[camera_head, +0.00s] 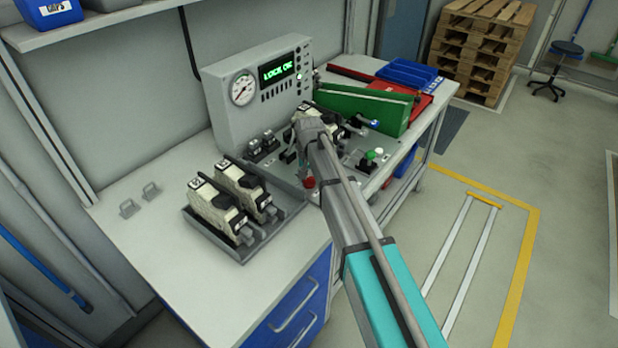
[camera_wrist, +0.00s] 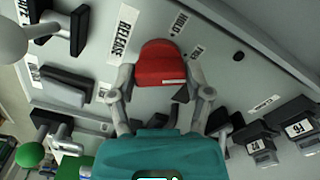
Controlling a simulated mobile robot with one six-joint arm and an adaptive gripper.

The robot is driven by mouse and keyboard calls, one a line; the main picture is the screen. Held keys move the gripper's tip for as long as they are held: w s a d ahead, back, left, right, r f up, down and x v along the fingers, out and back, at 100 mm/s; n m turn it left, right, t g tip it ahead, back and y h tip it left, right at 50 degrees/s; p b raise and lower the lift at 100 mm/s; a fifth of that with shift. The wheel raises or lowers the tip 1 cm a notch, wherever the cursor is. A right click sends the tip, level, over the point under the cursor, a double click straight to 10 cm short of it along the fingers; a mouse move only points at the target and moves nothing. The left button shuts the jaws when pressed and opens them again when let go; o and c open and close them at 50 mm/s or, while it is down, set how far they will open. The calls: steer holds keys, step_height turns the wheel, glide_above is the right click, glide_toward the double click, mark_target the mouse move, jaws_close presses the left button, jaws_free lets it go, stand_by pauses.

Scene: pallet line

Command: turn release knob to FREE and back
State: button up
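The red release knob (camera_wrist: 160,62) sits on the grey panel in the wrist view, beside the RELEASE label (camera_wrist: 124,34). Contact cannot be made out. The display (camera_head: 278,68) reads LOCK OK in green.
A green button (camera_wrist: 30,155) and a pale round knob (camera_wrist: 10,40) are left of my gripper; black numbered parts (camera_wrist: 298,130) are right. A tray (camera_head: 243,256) with two pale valve units stands on the bench's left. A green case (camera_head: 365,110) lies behind the panel.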

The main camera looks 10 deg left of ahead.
steer(key=o, duration=0.4)
steer(key=shift+n, duration=0.5)
